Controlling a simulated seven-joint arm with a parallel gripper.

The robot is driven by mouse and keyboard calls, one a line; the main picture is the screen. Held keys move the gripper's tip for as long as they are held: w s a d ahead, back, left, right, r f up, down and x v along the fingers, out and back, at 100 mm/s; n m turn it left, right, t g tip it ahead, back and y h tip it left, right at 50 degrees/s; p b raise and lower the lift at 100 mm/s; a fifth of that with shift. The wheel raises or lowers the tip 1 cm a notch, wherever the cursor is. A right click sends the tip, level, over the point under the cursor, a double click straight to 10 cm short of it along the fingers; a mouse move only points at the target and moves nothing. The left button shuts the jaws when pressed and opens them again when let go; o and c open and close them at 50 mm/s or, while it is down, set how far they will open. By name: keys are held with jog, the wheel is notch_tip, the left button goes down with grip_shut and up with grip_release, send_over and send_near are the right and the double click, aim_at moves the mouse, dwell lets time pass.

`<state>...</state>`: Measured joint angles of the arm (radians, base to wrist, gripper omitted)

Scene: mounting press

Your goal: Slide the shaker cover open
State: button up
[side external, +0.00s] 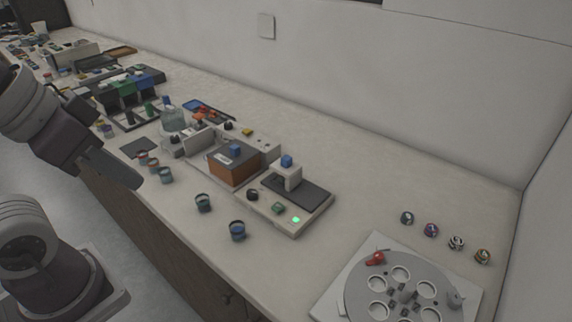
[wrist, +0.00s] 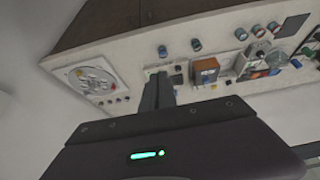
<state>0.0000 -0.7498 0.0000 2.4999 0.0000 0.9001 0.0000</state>
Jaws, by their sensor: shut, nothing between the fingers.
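On the bench are two units with blue knobs; I cannot tell for certain which carries the shaker cover. One is a brown-orange box (side external: 233,169) with a dark top and a blue knob (side external: 235,149), set against a grey housing. It also shows in the wrist view (wrist: 206,73). To its right is a pale flat base (side external: 283,222) with a dark plate (side external: 308,193), a white block (side external: 287,177) with a blue knob (side external: 287,160), and a lit green button. My gripper (side external: 136,184) is shut and empty, left of and apart from both units. Its dark fingers show in the wrist view (wrist: 157,92).
Several small cups (side external: 203,203) stand along the front edge. A round grey wheel with holes (side external: 365,291) is at lower right, with several small round pieces (side external: 431,230) behind it. Bottles, bins and trays crowd the left. Bench behind the units is clear.

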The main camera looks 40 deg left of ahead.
jog(key=o, duration=0.7)
jog(key=shift+g+h, duration=0.3)
jog(key=w+r, duration=0.1)
jog(key=w, duration=0.1)
jog(key=w+r, duration=0.1)
jog(key=w, duration=0.1)
jog(key=shift+w+r, duration=0.1)
jog(key=shift+r, duration=0.2)
jog(key=shift+o, duration=0.2)
jog(key=w+r+g, duration=0.1)
jog(key=w, duration=0.5)
jog(key=shift+r+n, duration=0.3)
jog(key=shift+r, duration=0.05)
jog(key=g, duration=0.4)
send_over(286, 157)
notch_tip(286, 157, down, 15)
jog(key=shift+f, duration=0.2)
notch_tip(286, 157, down, 7)
jog(key=shift+f, duration=0.1)
grip_shut()
